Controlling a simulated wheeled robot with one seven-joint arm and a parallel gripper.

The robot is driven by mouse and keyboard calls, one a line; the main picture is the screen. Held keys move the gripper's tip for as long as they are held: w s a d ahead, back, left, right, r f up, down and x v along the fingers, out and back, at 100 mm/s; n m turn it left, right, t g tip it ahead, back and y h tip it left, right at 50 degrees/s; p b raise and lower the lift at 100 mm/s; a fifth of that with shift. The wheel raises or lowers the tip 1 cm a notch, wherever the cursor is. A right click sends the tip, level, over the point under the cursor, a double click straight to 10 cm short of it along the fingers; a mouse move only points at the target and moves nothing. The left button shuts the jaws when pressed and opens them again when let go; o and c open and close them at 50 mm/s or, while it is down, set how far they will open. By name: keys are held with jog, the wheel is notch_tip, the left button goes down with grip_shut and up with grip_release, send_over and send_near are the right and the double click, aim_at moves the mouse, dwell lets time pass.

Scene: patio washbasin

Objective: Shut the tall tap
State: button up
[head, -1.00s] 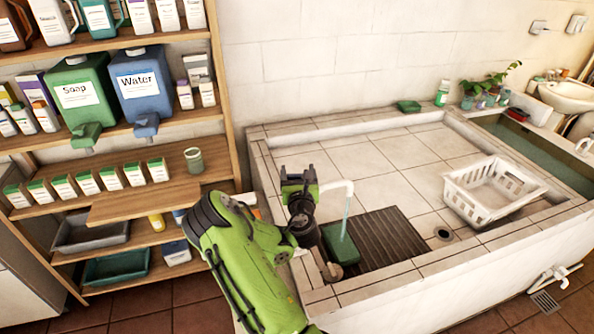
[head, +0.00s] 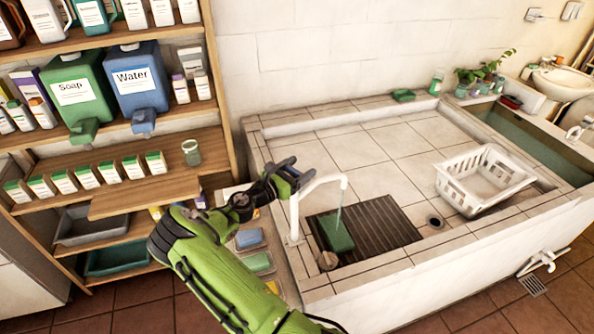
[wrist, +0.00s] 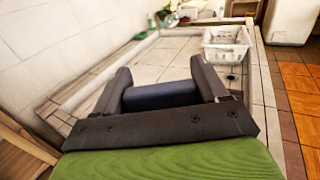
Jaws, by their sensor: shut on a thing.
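The tall tap (head: 294,216) is a white post with a bent spout, standing at the near left edge of the tiled basin. A thin stream of water (head: 339,205) runs from its spout onto a green block (head: 336,234). My gripper (head: 282,167) is in the air just left of and above the top of the tap in the head view. In the wrist view, its two dark fingers (wrist: 163,82) stand apart with a dark blue block-like thing (wrist: 160,96) between them. I cannot tell exactly what it is. No tap handle can be clearly made out.
A dark ribbed mat (head: 378,228) lies under the stream. A white basket (head: 484,182) stands in the basin at right. A wooden shelf (head: 222,108) with containers is at left. Blue (head: 249,238) and green (head: 257,261) blocks lie beside the basin.

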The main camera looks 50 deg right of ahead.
jog(key=m+g+b, duration=0.1)
jog(key=g, duration=0.1)
jog(key=m+g, duration=0.1)
jog(key=g, duration=0.1)
jog(key=m+g+y+b, duration=0.1)
jog(key=shift+s+m+g+b, duration=0.25)
jog(key=shift+m+g+b, duration=0.1)
jog(key=shift+m+g, duration=0.05)
jog(key=shift+s+a+m+g+y+b, duration=0.15)
jog(key=shift+m+g+y+b, duration=0.4)
jog(key=shift+m+g, duration=0.35)
jog(key=shift+r+g, duration=0.15)
jog(key=shift+g, duration=0.25)
jog(key=o, duration=1)
jog(key=b+v, duration=0.2)
jog(key=v, duration=1.3)
jog(key=shift+w+a+r, duration=0.15)
jog(key=shift+w+a, duration=0.05)
jog(key=shift+a, duration=0.05)
